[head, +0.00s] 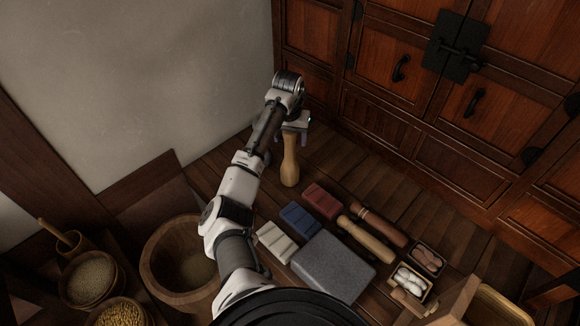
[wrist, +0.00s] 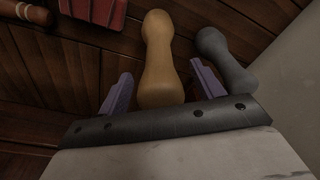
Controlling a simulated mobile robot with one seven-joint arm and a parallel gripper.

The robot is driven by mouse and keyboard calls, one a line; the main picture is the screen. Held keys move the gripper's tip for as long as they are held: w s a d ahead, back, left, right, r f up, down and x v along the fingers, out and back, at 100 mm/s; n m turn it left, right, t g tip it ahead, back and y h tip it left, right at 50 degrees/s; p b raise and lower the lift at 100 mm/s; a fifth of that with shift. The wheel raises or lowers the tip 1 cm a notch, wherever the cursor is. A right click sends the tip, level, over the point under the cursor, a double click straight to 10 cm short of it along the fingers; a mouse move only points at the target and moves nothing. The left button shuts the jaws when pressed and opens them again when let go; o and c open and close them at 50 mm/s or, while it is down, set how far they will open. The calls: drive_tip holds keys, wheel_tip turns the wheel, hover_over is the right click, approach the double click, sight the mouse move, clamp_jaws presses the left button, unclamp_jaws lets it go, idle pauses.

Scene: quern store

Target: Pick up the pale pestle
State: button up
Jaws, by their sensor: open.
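A pale tan pestle (head: 290,165), narrow in the middle with rounded ends, shows below my gripper (head: 296,124) in the head view. In the wrist view, the pale pestle (wrist: 159,45) extends from between the two purple fingers of my gripper (wrist: 162,88). The fingers are open, one on each side of it, with visible gaps. Its near end is hidden by the gripper body. A dark grey pestle (wrist: 224,55) of similar shape is just outside the right finger in the wrist view. In the head view my arm mostly hides that spot.
Red (head: 322,201), blue (head: 301,218) and cream (head: 275,241) blocks, a grey slab (head: 333,265), a yellowish rod (head: 366,240) and a brown rod (head: 379,225) lie right of my arm. A wooden cabinet (head: 400,125) stands behind. A large wooden bowl (head: 152,262) is at left.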

drive_tip(key=shift+f, duration=0.1)
drive_tip(key=shift+c, duration=0.4)
drive_tip(key=c, duration=1.2)
drive_tip(key=shift+r, duration=0.25)
